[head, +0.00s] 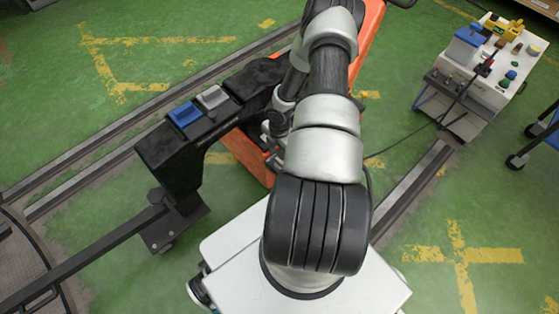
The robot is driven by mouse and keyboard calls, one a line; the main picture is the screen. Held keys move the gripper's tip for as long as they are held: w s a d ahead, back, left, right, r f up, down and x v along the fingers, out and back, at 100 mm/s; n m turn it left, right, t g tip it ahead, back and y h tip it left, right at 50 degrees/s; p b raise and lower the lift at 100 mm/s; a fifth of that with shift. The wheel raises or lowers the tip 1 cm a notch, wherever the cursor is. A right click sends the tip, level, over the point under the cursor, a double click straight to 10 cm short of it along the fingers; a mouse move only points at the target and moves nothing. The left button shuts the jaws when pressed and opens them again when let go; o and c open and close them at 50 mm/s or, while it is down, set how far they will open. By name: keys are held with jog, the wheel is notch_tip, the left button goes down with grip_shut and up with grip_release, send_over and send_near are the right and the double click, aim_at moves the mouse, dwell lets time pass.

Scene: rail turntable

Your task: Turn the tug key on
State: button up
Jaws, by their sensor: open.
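The tug appears as an orange body (364,50), largely covered by my arm. A black beam (172,160) with a blue pad (185,114) and a grey pad (212,97) on top stands at its left. No key can be made out from this view. My arm reaches up the picture and folds back down beside the orange body. My gripper (271,133) is small and partly hidden behind the arm, close to the orange body and right of the black beam. It looks open, with nothing seen in it. I cannot tell whether it touches anything.
A dark tow bar (85,255) runs from the black beam to the round turntable edge (30,245) at lower left. Rails (120,130) cross the green floor. A white cart (487,85) with several small items stands at upper right. A blue trolley (550,130) is at the right edge.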

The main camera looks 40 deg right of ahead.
aim_at(280, 161)
jog(key=shift+f, duration=1.75)
jog(key=c, duration=1.1)
jog(key=shift+o, duration=0.2)
